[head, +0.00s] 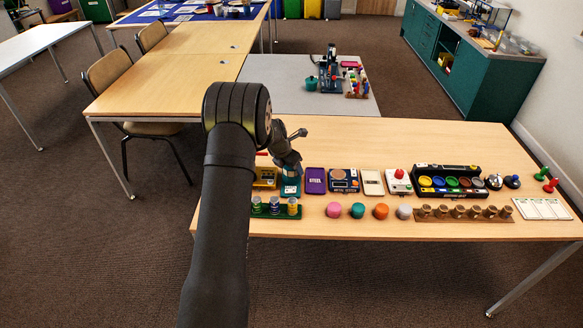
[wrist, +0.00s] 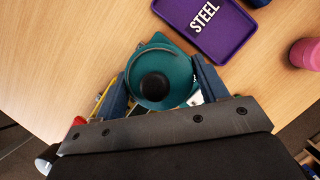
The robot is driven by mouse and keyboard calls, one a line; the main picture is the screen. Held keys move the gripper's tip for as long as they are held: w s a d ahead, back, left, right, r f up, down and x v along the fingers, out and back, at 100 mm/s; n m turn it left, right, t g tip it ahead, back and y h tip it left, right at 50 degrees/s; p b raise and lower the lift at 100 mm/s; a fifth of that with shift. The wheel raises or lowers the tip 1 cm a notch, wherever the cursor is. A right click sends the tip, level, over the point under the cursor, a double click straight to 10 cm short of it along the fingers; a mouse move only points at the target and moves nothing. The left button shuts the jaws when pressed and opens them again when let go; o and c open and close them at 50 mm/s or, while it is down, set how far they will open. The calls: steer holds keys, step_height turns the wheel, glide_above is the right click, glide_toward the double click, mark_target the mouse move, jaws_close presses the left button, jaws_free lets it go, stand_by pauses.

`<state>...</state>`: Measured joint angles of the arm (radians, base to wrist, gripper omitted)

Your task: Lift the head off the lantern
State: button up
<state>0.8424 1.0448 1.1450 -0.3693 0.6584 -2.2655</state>
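The lantern (head: 291,186) is teal and stands on the table near its left end, partly hidden by my gripper in the head view. In the wrist view its round teal head (wrist: 180,67) has a black knob on top, above a squarish teal base. My gripper (wrist: 160,75) points down over it, with one finger on each side of the head. The fingers are well apart. I cannot tell whether they touch the head or leave a small gap.
A purple STEEL tray (head: 315,181) lies just right of the lantern. A yellow item (head: 265,178) stands close on its left. A green rack with small jars (head: 275,207) is in front. A pink knob (head: 334,210) and other items line the table to the right.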

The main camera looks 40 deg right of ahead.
steer(key=c, duration=0.5)
steer(key=shift+c, duration=0.2)
